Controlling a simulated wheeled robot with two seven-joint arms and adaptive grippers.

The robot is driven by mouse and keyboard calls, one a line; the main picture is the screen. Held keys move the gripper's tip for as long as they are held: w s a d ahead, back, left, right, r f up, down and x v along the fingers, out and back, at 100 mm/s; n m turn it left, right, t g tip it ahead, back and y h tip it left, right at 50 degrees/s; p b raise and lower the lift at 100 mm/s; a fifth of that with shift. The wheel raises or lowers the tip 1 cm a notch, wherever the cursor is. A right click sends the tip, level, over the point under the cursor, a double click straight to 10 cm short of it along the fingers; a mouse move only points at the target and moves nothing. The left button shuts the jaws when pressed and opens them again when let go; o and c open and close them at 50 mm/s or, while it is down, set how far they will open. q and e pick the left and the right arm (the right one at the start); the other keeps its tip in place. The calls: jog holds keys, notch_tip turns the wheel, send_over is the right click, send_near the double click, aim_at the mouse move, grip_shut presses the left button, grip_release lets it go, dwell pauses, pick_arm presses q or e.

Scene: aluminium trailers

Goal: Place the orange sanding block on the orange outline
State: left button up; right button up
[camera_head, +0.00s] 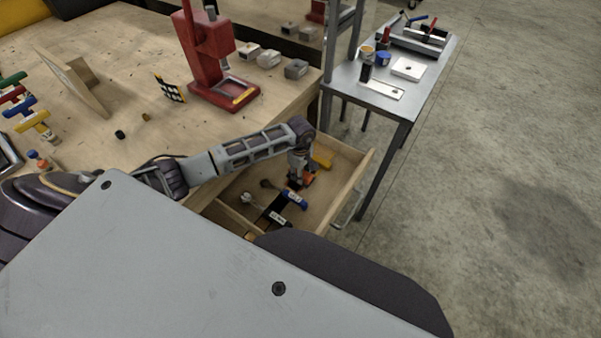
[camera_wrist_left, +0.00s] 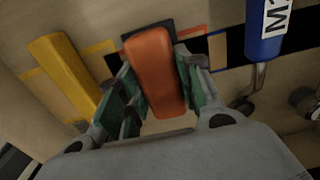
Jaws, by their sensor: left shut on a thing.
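The orange sanding block (camera_wrist_left: 155,75) is held between the fingers of my left gripper (camera_wrist_left: 160,90) in the left wrist view. In the head view my left gripper (camera_head: 298,180) reaches down into an open wooden drawer (camera_head: 340,190), and a bit of the orange block (camera_head: 308,179) shows beside it. Pieces of an orange outline (camera_wrist_left: 190,32) show on the drawer floor behind the block, around a dark patch. The block covers much of that area, and I cannot tell whether it touches the floor. My right gripper is not in view.
A yellow block (camera_wrist_left: 65,70) lies left of my gripper in the drawer, and a blue-handled tool (camera_wrist_left: 266,30) lies to the right. A red press (camera_head: 212,60) stands on the wooden workbench (camera_head: 150,150). A metal side table (camera_head: 420,85) stands beyond the drawer.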

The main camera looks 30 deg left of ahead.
pick_arm(q)
jog(key=shift+f, duration=0.15)
jog(key=o, duration=1.2)
jog(key=shift+c, duration=0.2)
notch_tip(320, 180, up, 12)
jog(key=shift+r, duration=0.2)
